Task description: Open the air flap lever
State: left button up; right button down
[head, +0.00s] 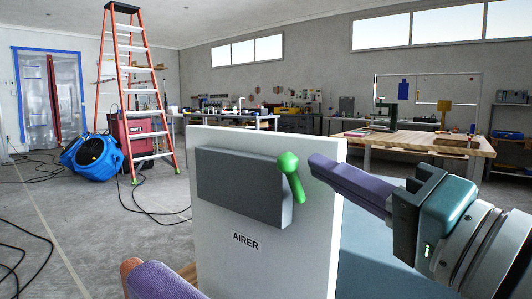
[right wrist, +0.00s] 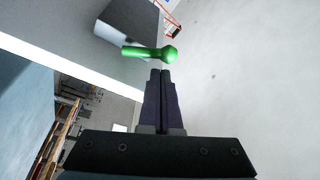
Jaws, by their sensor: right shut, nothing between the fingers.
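The green air flap lever (head: 291,176) sits at the right end of a grey box on the white panel labelled AIRER (head: 246,241). Its rounded knob is at the top and its arm slants down to the right. My right gripper (head: 312,164) is shut and empty, its purple fingers just right of the lever. In the right wrist view the lever (right wrist: 150,53) lies just beyond the shut fingertips (right wrist: 160,73); I cannot tell whether they touch. A purple part at the bottom edge of the head view (head: 160,281) may be my left gripper; its jaws do not show clearly.
The grey box (head: 238,187) stands out from the white panel. Behind are an orange ladder (head: 125,95), a blue blower (head: 92,154), a red unit (head: 131,135) and a wooden workbench (head: 415,143). Cables lie on the floor at the left.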

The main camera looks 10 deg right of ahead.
jog(key=shift+x, duration=0.75)
jog(key=shift+f, duration=0.15)
jog(key=shift+s+a+n+b, duration=0.15)
jog(key=shift+n+b, duration=0.25)
jog(key=shift+b, duration=0.1)
jog(key=f+n+y+b, duration=0.1)
jog(key=n+b, duration=0.2)
jog(key=n, duration=0.1)
jog(key=s+a+f+n+y+b, duration=0.1)
jog(key=n+y+b, duration=0.1)
jog(key=n+b, duration=0.2)
jog(key=a+f+n+y+b, duration=0.1)
jog(key=n+y+b, duration=0.1)
jog(key=n+b, duration=0.1)
jog(key=shift+s+a+n+g+b, duration=0.15)
jog(key=shift+s+n+g+b, duration=0.25)
jog(key=shift+n, duration=0.3)
jog(key=shift+f, duration=0.1)
